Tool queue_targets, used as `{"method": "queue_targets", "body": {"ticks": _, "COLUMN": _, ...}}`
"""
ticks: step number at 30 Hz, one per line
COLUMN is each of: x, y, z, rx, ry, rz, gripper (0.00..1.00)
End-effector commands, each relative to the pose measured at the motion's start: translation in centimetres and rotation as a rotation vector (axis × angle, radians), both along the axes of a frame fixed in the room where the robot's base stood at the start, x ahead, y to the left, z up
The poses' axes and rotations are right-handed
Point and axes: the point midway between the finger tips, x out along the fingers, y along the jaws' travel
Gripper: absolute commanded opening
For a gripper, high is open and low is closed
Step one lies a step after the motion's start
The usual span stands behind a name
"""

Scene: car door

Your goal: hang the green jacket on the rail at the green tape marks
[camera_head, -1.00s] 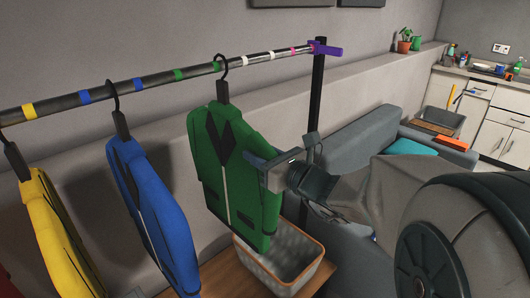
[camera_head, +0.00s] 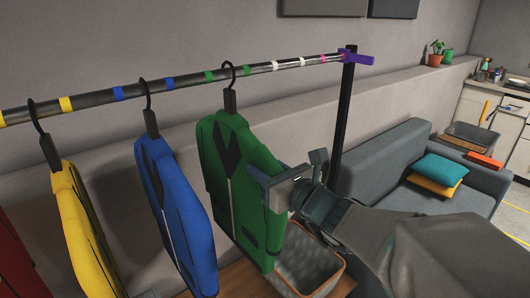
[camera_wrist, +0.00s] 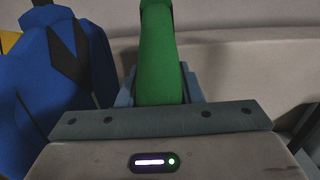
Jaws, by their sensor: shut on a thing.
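The green jacket (camera_head: 230,165) hangs upright on a dark hanger (camera_head: 230,95) in the head view. The hanger's hook shows at the rail (camera_head: 188,82), between the left green tape mark (camera_head: 209,76) and the right green tape mark (camera_head: 245,70). I cannot tell whether the hook bears on the rail. My gripper (camera_head: 268,185) is shut on the right side of the green jacket, at the sleeve. In the wrist view the green sleeve (camera_wrist: 160,55) stands between the fingers of my gripper (camera_wrist: 160,95). The fingertips are partly hidden by the jacket.
The blue jacket (camera_head: 175,205) and yellow jacket (camera_head: 85,230) hang left of the green one. A purple end piece (camera_head: 357,58) caps the rail at a black post (camera_head: 345,120). A basket (camera_head: 310,265) stands below. A grey sofa (camera_head: 385,160) is at right.

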Motion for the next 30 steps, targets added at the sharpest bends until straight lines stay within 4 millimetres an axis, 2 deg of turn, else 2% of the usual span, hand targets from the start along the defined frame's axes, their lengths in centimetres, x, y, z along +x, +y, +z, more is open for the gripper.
{"method": "queue_targets", "body": {"ticks": 30, "x": -0.33, "y": 0.42, "z": -0.37, "rx": 0.002, "ry": -0.002, "rz": 0.0, "gripper": 0.0}}
